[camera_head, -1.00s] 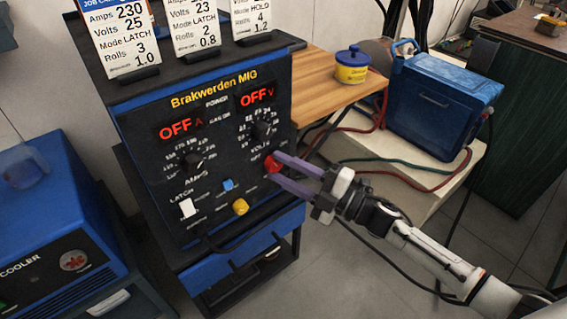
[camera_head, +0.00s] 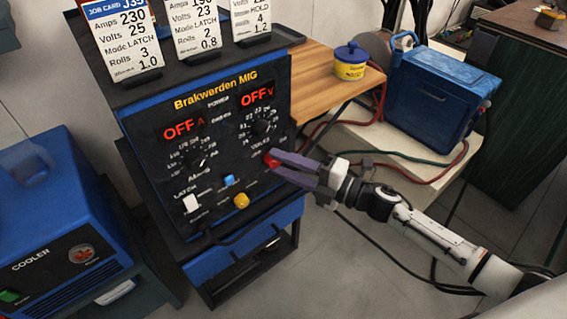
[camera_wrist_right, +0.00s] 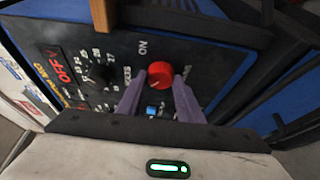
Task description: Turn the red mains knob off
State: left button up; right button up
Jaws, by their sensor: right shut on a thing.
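The red mains knob (camera_head: 271,158) is on the lower right of the black Brakwerden MIG front panel (camera_head: 165,150). In the right wrist view the knob (camera_wrist_right: 159,74) shows between my two purple fingers, with the word ON printed above and left of it. My right gripper (camera_head: 274,162) is shut on the knob, with one finger on each side. Its fingertips (camera_wrist_right: 159,78) partly cover the knob's sides. Both red displays, amps (camera_head: 185,129) and volts (camera_head: 257,96), read OFF. My left gripper is not in view.
A blue button (camera_head: 229,180), a yellow knob (camera_head: 241,201) and a white switch (camera_head: 190,203) sit near the red knob. A wooden shelf (camera_head: 310,85) with a yellow-blue pot (camera_head: 350,64) is right of the welder. Hoses and a blue case (camera_head: 440,95) lie beyond my arm.

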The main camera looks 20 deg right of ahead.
jog(key=o, duration=1.1)
jog(key=shift+c, duration=0.2)
jog(key=v, duration=1)
jog(key=shift+p, duration=0.4)
jog(key=shift+s+d, duration=0.1)
jog(key=shift+s, duration=0.05)
